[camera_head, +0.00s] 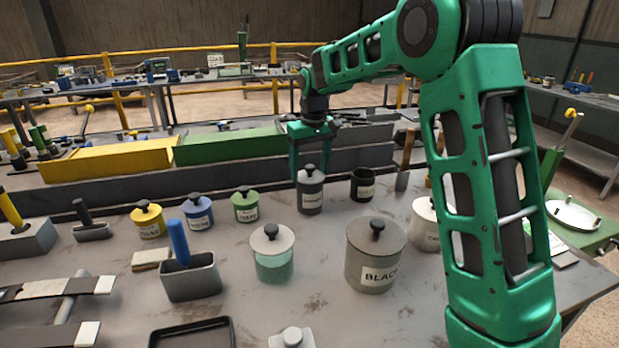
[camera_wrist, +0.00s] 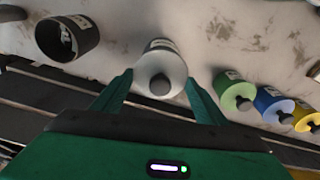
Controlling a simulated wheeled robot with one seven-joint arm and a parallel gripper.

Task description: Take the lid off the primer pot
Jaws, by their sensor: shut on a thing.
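A small grey pot (camera_head: 311,201) with a light label stands at the back middle of the bench; its print is too small to read, so I cannot confirm that it is the primer pot. Its lid (camera_head: 311,177) has a dark round knob and appears seated.
An open dark pot (camera_head: 362,187) stands close on the right. Green (camera_head: 246,206), blue (camera_head: 198,212) and yellow (camera_head: 148,221) lidded pots stand to the left. A low dark ledge runs behind.

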